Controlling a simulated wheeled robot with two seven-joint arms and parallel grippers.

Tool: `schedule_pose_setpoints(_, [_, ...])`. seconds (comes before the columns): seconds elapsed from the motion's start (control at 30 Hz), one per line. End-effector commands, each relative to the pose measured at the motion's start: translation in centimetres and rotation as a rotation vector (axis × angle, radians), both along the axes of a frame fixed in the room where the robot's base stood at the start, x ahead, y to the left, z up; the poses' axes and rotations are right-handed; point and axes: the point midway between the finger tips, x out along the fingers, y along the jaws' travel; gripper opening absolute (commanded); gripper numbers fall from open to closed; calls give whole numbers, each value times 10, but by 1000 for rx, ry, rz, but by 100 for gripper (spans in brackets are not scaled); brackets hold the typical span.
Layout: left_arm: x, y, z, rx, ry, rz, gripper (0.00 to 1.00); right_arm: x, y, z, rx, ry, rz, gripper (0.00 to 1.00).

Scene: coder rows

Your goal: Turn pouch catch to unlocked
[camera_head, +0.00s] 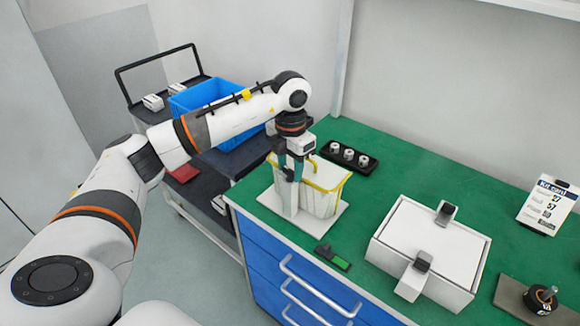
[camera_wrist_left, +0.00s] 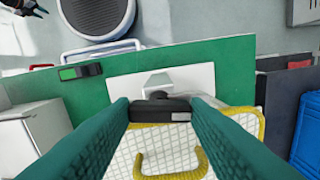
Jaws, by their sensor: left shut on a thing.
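The pouch (camera_head: 318,195) is a pale bag with a yellow rim, held upright on a white stand (camera_head: 338,217) on the green bench. In the left wrist view the pouch (camera_wrist_left: 125,155) shows its quilted side and a yellow loop. The dark pouch catch (camera_wrist_left: 160,108) sits at the pouch's edge, in front of a white bracket (camera_wrist_left: 158,82). My left gripper (camera_head: 292,173) reaches down at the pouch's near side. Its green fingers (camera_wrist_left: 160,122) are shut on the catch, one on each side. The fingers hide part of it, and I cannot read its lock position.
A small black and green piece (camera_head: 332,257) lies near the bench's front edge. A white box (camera_head: 430,240) with two metal clasps stands to the right. A black tray with white knobs (camera_head: 349,156) is behind. A blue crate (camera_head: 205,95) stands on the cart at left.

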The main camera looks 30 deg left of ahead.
Motion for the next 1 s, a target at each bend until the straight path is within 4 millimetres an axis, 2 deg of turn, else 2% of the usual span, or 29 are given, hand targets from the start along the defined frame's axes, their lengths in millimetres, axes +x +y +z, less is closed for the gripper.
schedule_pose_setpoints(0.33, [1, 1, 2, 0, -4, 146, 19, 0, 0, -2, 0, 0, 0, 36])
schedule_pose_setpoints(0.9, [1, 1, 2, 0, -5, 175, 19, 0, -1, -3, -1, 1, 1, 36])
schedule_pose_setpoints(0.93, [1, 1, 2, 0, -5, 174, 47, 0, -1, -3, -1, 1, 1, 36])
schedule_pose_setpoints(1.0, [1, 1, 2, 0, -5, 174, 58, 0, -1, -3, -1, 1, 1, 36])
